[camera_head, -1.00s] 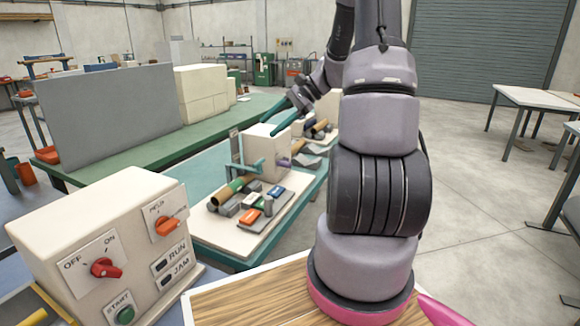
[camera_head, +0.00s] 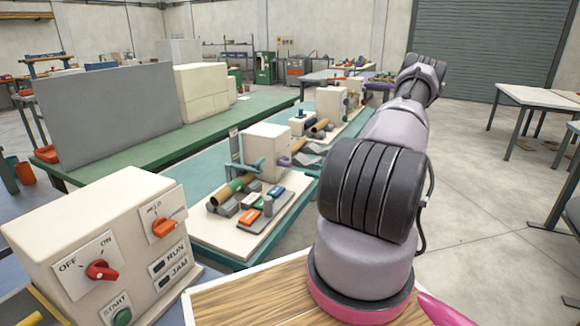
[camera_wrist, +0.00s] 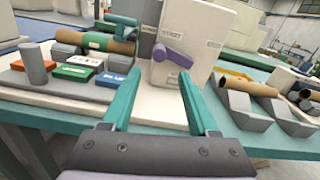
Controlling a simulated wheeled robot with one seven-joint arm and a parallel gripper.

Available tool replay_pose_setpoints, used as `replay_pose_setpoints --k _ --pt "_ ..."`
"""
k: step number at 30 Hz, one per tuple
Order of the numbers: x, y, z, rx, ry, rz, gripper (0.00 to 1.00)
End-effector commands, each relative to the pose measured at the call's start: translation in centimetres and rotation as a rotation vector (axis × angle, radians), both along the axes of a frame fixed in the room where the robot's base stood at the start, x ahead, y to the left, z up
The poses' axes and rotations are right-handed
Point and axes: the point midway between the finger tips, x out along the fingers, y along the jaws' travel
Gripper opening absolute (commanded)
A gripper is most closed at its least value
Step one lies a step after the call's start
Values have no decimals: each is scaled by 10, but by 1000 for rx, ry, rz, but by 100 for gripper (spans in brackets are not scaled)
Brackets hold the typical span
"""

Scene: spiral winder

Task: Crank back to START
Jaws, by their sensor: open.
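The spiral winder is a cream box (camera_head: 267,145) on a cream base, and it also shows in the wrist view (camera_wrist: 205,30). A purple crank handle (camera_wrist: 172,52) sticks out from its face in the wrist view, and it also shows at the box's right side in the head view (camera_head: 284,162). Small labels are on the face around the crank; one near its top looks like START (camera_wrist: 172,33). My gripper (camera_wrist: 158,76) is open and empty. Its teal fingers point at the crank, which lies beyond and between the tips, apparently apart from them.
A cardboard tube with a green band (camera_wrist: 97,41) lies left of the box. Grey cradles with tubes (camera_wrist: 270,108) are at right. A control box (camera_head: 105,235) stands near left.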

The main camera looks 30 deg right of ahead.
Motion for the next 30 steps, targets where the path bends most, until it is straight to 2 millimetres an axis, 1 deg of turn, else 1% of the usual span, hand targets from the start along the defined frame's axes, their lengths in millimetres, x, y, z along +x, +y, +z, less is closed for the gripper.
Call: replay_pose_setpoints --k 5,12,16,21,30 --pt "20 18 1 1 -1 6 60" --pt "56 46 0 -1 0 6 60" --pt "71 57 0 0 0 6 60" --pt "81 64 1 -1 0 4 60" --pt "82 65 1 -1 0 4 60"
